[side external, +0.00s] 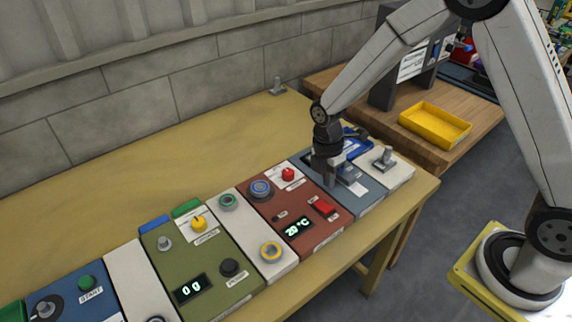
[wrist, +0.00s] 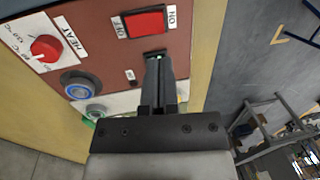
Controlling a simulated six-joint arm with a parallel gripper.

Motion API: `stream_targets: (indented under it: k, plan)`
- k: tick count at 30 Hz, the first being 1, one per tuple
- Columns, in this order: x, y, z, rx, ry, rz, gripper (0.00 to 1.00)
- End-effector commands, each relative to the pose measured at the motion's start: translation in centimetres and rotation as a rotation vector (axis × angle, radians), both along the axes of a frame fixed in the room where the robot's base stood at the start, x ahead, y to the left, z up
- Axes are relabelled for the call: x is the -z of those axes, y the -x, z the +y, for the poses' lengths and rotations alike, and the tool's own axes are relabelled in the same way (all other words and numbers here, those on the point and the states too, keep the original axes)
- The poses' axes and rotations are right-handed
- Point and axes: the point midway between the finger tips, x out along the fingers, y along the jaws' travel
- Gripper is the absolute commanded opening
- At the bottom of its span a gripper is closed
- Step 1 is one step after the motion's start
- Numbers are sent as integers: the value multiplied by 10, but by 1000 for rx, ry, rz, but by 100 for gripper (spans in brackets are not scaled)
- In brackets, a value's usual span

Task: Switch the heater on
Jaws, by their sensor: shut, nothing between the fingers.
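The heater is a red-brown panel (side external: 277,203), also in the wrist view (wrist: 95,15). It has a red rocker switch (side external: 323,208) with ON and OFF labels, which also shows in the wrist view (wrist: 145,22). I cannot tell which side is pressed. A lit display (side external: 298,228) reads about 20 °C. A red HEAT knob (side external: 288,174) and a blue round button (side external: 260,189) sit toward the back. My gripper (side external: 330,182) is shut and empty, above the panels. In the wrist view its fingers (wrist: 157,60) partly hide the display, beside the switch.
A blue-grey panel (side external: 369,197) and a white panel with a lever (side external: 384,158) lie right of the heater. A white panel (side external: 283,268) and an olive panel (side external: 215,258) lie left. A yellow tray (side external: 435,124) is on the side bench. The table behind the panels is mostly clear.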

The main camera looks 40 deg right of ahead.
Motion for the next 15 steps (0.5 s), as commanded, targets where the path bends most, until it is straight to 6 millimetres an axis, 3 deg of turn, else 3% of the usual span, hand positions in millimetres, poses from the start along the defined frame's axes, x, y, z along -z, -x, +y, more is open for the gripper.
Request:
stream_targets:
  k: [6,15]
  plan:
    - [32,5,0,0,0,4,0]
    - [64,9,0,0,0,1,0]
